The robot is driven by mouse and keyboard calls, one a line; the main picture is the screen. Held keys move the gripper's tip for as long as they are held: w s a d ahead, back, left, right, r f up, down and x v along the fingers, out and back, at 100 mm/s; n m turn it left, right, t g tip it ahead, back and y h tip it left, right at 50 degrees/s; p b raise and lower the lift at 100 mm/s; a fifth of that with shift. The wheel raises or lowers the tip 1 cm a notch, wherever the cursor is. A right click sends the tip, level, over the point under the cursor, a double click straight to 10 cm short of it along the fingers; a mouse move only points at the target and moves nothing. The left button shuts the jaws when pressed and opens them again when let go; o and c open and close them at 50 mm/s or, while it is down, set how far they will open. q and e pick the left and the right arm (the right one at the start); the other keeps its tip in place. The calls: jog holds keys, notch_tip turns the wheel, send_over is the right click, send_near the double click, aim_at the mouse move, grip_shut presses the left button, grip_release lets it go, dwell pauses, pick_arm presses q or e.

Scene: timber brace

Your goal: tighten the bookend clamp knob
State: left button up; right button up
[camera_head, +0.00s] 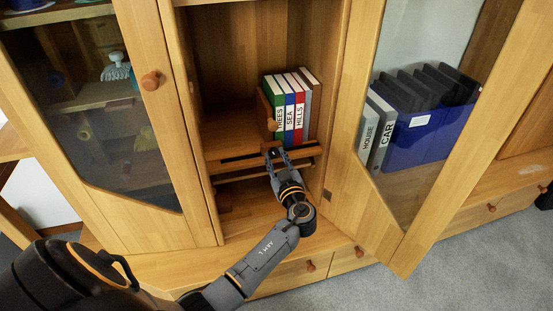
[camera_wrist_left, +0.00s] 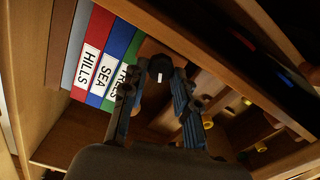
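A wooden bookend (camera_head: 265,112) stands at the left of a row of upright books (camera_head: 290,112) on the cabinet shelf; a tan round part (camera_head: 272,125) shows on it. In the left wrist view a dark knob (camera_wrist_left: 160,65) with a small white mark sits by the bookend (camera_wrist_left: 150,47). I take it for the clamp knob. My left gripper (camera_head: 275,155) is at the shelf's front edge, below the books. In the left wrist view its fingers (camera_wrist_left: 159,80) are apart, one on each side of the dark knob; contact cannot be told. My right gripper is not in view.
The open glass door (camera_head: 395,215) stands to the right of my left arm. The closed glass door (camera_head: 160,150) is on the left. A wooden shelf rail (camera_head: 235,160) runs close to my fingers. Blue and grey binders (camera_head: 410,130) show behind the open door's glass.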

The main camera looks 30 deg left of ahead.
pick_arm(q)
grip_shut()
